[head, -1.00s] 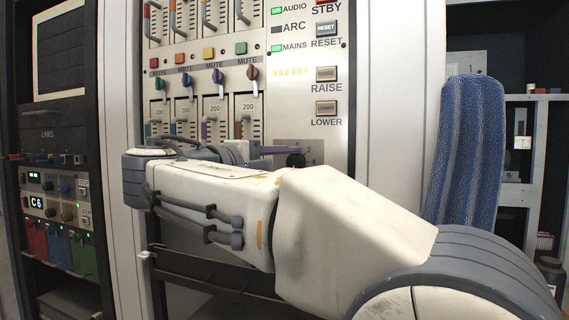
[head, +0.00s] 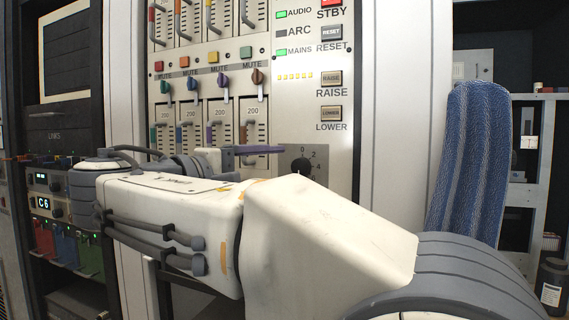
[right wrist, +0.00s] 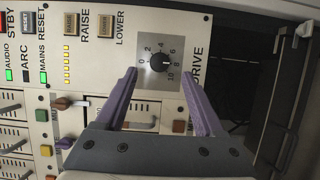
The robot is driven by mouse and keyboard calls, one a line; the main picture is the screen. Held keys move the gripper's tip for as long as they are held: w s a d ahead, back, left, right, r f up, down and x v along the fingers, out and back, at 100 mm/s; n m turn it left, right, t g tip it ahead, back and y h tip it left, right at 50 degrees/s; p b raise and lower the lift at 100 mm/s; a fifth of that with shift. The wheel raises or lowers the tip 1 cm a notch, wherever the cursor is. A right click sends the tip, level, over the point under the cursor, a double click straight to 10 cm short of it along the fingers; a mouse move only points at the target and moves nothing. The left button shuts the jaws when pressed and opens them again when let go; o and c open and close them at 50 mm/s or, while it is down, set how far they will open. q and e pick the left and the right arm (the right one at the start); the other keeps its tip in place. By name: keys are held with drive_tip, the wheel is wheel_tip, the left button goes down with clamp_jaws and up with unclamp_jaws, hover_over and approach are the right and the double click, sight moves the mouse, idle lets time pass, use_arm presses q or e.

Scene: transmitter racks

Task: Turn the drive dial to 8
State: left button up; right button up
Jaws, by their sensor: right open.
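The drive dial is a black round knob (head: 302,167) on a grey plate at the lower right of the panel, with its lower part hidden behind my right arm in the head view. In the right wrist view the dial (right wrist: 160,62) shows whole, turned sideways, with numbers from 0 to 10 around it and DRIVE printed beside it. I cannot read its pointer surely. My right gripper (head: 260,150) has purple fingers and sits left of the dial in the head view. In the right wrist view the gripper (right wrist: 159,77) is open and empty, its fingertips either side of the dial, apart from it.
Several coloured levers (head: 211,82) and faders fill the panel left of the dial. The RAISE (head: 331,78) and LOWER (head: 331,113) buttons are above it. A blue chair back (head: 468,165) stands at the right. Another rack (head: 60,190) is at the left.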

drive_tip(key=p+v, duration=0.1)
drive_tip(key=v, duration=0.4)
drive_tip(key=s+d+f+n+g+y, duration=0.2)
drive_tip(key=d+f+g+y, duration=0.15)
drive_tip(key=f, duration=0.85)
drive_tip(key=s+d+f+n+g+y, duration=0.2)
drive_tip(key=d+f+g+y, duration=0.15)
drive_tip(key=f, duration=0.85)
drive_tip(key=s+f+m+g+y, duration=0.5)
drive_tip(key=s+f+y, duration=0.3)
drive_tip(key=s+f, duration=0.8)
wheel_tip(320, 180, up, 35)
drive_tip(key=p, duration=3.4)
drive_tip(key=shift+s+r+h+p, duration=0.25)
drive_tip(key=shift+s+h+p, duration=0.05)
drive_tip(key=shift+s, duration=0.15)
